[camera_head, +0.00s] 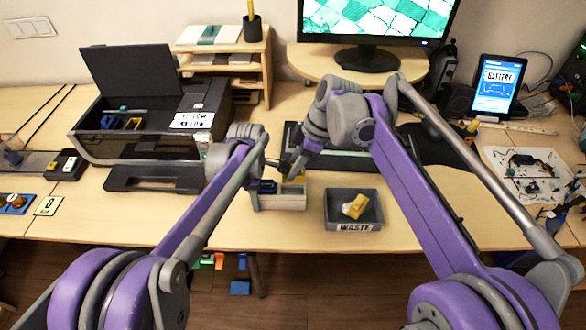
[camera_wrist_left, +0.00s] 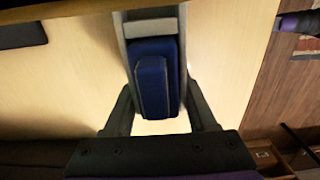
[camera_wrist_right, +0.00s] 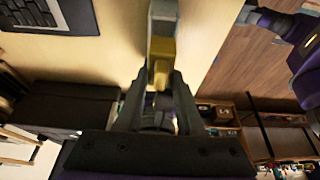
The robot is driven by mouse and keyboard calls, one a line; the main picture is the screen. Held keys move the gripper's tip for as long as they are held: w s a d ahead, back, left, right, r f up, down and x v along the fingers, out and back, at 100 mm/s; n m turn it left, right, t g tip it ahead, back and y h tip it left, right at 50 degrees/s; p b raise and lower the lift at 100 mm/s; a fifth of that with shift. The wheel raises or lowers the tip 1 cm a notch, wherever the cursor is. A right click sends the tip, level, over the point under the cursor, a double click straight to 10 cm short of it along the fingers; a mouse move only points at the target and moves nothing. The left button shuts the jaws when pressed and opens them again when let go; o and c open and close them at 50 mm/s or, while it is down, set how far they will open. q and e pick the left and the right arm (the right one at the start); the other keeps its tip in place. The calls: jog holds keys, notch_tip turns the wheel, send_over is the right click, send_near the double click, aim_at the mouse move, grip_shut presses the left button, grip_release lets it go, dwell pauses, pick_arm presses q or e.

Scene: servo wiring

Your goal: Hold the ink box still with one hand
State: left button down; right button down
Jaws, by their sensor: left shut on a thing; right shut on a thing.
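The ink box (camera_head: 279,202) is a small grey open box near the front edge of the table. A blue cartridge (camera_head: 267,187) sits in its left part; the left wrist view shows the blue cartridge (camera_wrist_left: 153,85) between grey walls. My left gripper (camera_wrist_left: 160,90) is shut with its fingers on either side of the box's end, around the blue cartridge. My right gripper (camera_wrist_right: 159,80) is shut on a yellow cartridge (camera_wrist_right: 160,62) at the other end of the box. The wrists partly hide both contacts in the head view.
A grey waste bin (camera_head: 340,219) with a yellow and white piece in it stands to the right. An open black printer (camera_head: 130,146) stands at the left. A keyboard (camera_head: 340,160) and monitor (camera_head: 375,28) are behind. Bare table lies between box and bin.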

pick_arm(q)
jog(key=shift+d+f, duration=0.1)
jog(key=shift+d, duration=0.05)
jog(key=shift+c, duration=0.6)
grip_release()
notch_tip(320, 180, up, 7)
jog(key=shift+r, duration=0.35)
